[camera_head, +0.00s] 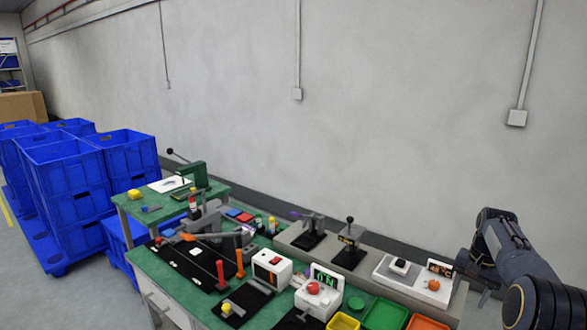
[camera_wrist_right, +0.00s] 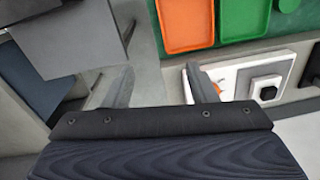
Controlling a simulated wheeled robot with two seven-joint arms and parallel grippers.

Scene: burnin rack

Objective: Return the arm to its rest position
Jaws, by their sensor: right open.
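My right arm (camera_head: 515,255) comes in at the right of the head view, past the right end of the bench. In the right wrist view my right gripper (camera_wrist_right: 158,88) shows its two fingers apart with nothing between them. One finger overlaps the edge of a white device (camera_wrist_right: 240,78) in that view; I cannot tell whether they touch. The same white device (camera_head: 408,282) with a black knob and an orange knob stands at the bench's right end in the head view. My left gripper is not in view.
The green bench (camera_head: 160,270) carries several devices and tools. A green tray (camera_head: 385,314) and an orange tray (camera_head: 428,323) lie at its front right; they also show in the wrist view. Stacked blue crates (camera_head: 70,170) stand at the left. A bare wall is behind.

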